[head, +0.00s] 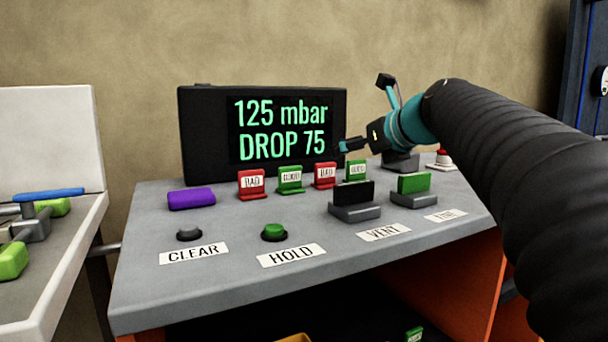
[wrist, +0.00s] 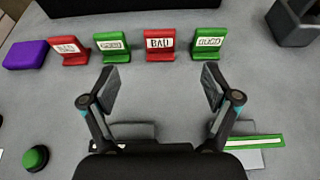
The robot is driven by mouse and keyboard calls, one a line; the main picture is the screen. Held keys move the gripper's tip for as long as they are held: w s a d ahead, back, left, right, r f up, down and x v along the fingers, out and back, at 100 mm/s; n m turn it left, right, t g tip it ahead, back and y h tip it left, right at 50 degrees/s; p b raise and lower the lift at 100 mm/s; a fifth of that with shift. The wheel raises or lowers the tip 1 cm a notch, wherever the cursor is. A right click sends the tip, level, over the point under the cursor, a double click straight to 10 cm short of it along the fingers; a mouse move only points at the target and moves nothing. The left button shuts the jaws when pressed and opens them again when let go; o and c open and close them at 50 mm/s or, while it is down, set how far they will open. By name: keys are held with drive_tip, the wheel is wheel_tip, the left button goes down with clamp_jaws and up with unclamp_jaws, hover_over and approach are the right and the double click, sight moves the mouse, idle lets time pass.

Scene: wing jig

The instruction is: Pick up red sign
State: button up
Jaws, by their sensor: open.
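Two red signs marked BAD stand on the grey bench. The left red sign (head: 252,184) is beside the purple block and also shows in the wrist view (wrist: 69,50). The right red sign (head: 325,175) stands between two green signs; in the wrist view this red sign (wrist: 160,44) is ahead of the gap between my fingers. My gripper (head: 352,146) is open and empty, above the bench near the right-hand signs. In the wrist view my gripper (wrist: 157,88) has its fingers wide apart and short of the signs.
Green signs (head: 290,180) (head: 357,171) stand beside the red ones. A purple block (head: 191,198) is at left, and a black display (head: 215,130) stands behind. Two switches (head: 354,203) (head: 414,190), a green button (head: 274,231) and a dark button (head: 189,234) are in front.

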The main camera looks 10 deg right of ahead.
sight(327, 163)
drive_tip(key=x, duration=0.7)
drive_tip(key=shift+w, duration=0.45)
drive_tip(key=shift+f+b+x, duration=0.2)
drive_tip(key=shift+b+x, duration=0.15)
drive_tip(key=shift+x, duration=2.85)
drive_tip(key=shift+s+a, duration=0.1)
drive_tip(key=shift+s, duration=0.1)
drive_tip(key=c, duration=1.3)
drive_tip(key=shift+o, duration=0.2)
drive_tip(key=shift+r+p, duration=0.3)
drive_tip(key=shift+r, duration=0.25)
drive_tip(key=r, duration=0.2)
drive_tip(key=d+r+p, duration=0.1)
drive_tip(key=shift+s+r, duration=0.1)
drive_tip(key=shift+r, duration=0.3)
drive_tip(key=s+d+r+p, duration=0.2)
drive_tip(key=d+r, duration=0.4)
drive_tip(key=d, duration=0.4)
drive_tip(key=shift+s, duration=0.7)
